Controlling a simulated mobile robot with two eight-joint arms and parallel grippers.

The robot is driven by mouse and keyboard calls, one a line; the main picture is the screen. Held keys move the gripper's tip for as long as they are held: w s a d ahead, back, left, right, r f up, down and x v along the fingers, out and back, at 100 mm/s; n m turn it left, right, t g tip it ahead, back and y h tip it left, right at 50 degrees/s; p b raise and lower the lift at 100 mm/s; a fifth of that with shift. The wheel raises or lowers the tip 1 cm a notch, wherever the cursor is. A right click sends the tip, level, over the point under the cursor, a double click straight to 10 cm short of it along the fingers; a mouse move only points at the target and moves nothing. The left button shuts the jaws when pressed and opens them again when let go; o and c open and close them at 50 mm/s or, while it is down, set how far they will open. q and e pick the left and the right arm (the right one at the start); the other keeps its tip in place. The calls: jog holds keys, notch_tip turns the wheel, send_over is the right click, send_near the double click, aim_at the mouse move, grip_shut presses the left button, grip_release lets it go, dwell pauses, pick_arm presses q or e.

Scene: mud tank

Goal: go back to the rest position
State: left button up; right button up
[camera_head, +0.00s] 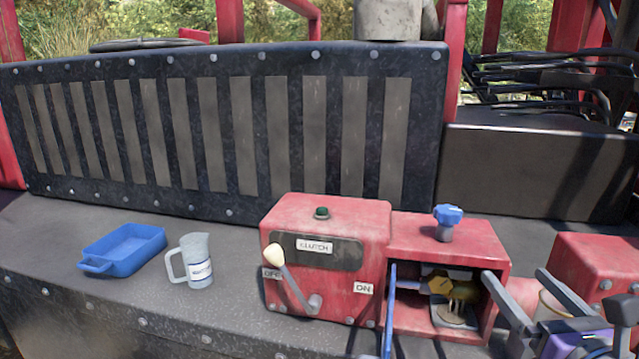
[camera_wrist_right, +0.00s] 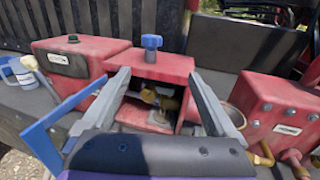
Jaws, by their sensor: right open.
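My right gripper (camera_head: 516,278) is at the lower right in the head view, with its two grey fingers spread apart and nothing between them. In the right wrist view the open fingers (camera_wrist_right: 157,76) point at a red box (camera_wrist_right: 150,63) with an open front. The box also shows in the head view (camera_head: 440,238), with a blue knob (camera_head: 447,217) on top and a brass fitting (camera_head: 440,287) inside. A blue panel (camera_wrist_right: 66,119) stands out at the opening's left side. The lower part of the compartment is partly hidden. My left gripper is not in view.
A red clutch box (camera_head: 340,215) with a white-tipped lever (camera_head: 285,272) stands left of the open box. A measuring jug (camera_head: 197,262) and a blue tray (camera_head: 128,247) sit on the dark deck. Another red box (camera_wrist_right: 282,107) with brass fittings stands at the right.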

jog(key=a+f+n+g+y, duration=0.25)
jog(key=a+f+n, duration=0.25)
jog(key=f+n, duration=0.35)
jog(key=a+f+n+g+y, duration=0.2)
jog(key=a+f+n+g, duration=0.25)
jog(key=f+n, duration=0.4)
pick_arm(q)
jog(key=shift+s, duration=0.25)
pick_arm(e)
jog(key=s+f+n+g+h, duration=0.2)
jog(key=s+f+n, duration=0.3)
jog(key=f+n, duration=0.4)
jog(key=s+f+n+g+h, duration=0.2)
jog(key=s+f+n, duration=0.3)
jog(key=f+n, duration=0.5)
jog(key=shift+a+f+g, duration=0.45)
jog(key=shift+f+g, duration=0.05)
jog(key=shift+f, duration=0.05)
jog(key=shift+h, duration=0.25)
